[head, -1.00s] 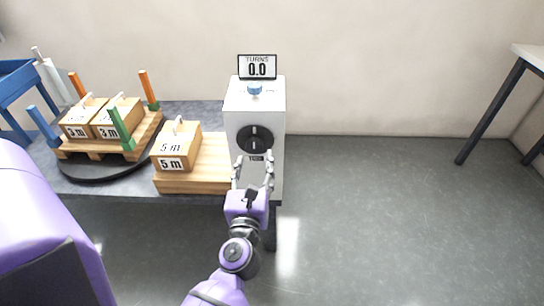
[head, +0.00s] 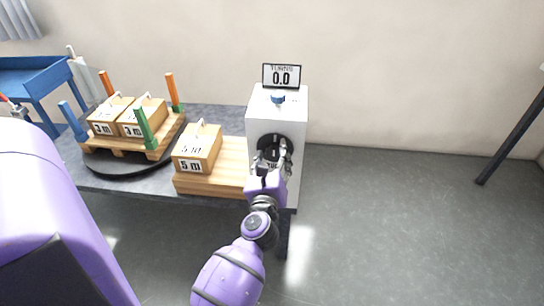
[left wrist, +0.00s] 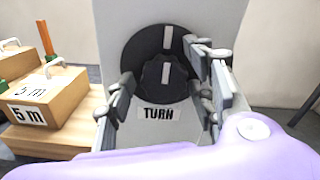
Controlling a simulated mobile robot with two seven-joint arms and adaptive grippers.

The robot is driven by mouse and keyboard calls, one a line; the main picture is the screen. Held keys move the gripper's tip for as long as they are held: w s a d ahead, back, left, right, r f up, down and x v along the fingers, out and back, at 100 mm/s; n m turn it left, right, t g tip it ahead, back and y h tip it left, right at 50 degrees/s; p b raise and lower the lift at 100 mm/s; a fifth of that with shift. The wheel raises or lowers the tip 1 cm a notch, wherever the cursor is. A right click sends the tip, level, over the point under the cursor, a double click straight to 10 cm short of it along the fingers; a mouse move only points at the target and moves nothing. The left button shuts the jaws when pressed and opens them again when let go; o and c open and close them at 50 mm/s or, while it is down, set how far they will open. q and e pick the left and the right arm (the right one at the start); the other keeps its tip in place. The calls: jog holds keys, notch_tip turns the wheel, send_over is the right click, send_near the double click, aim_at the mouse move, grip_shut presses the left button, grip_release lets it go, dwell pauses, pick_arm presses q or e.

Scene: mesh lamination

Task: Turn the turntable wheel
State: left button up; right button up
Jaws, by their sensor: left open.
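The turntable wheel is a black disc with a knob and white marks, on the front of a white box (head: 262,122). In the left wrist view the wheel (left wrist: 150,55) is seen face on, with a TURN label (left wrist: 159,113) below it. My left gripper (head: 271,155) is open in front of the wheel, its fingers at either side and overlapping its lower part in the head view. In the left wrist view the open fingers (left wrist: 165,82) flank the knob; I cannot tell whether they touch. The turntable (head: 110,167) is a black disc at left. My right gripper is not in view.
A wooden pallet (head: 122,150) with 3 m boxes and coloured posts stands on the turntable. A 5 m box (head: 197,150) sits on wooden boards (head: 228,172) left of the white box. The grey floor (head: 400,230) at right is clear.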

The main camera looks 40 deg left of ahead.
pick_arm(q)
jog(key=c, duration=1.1)
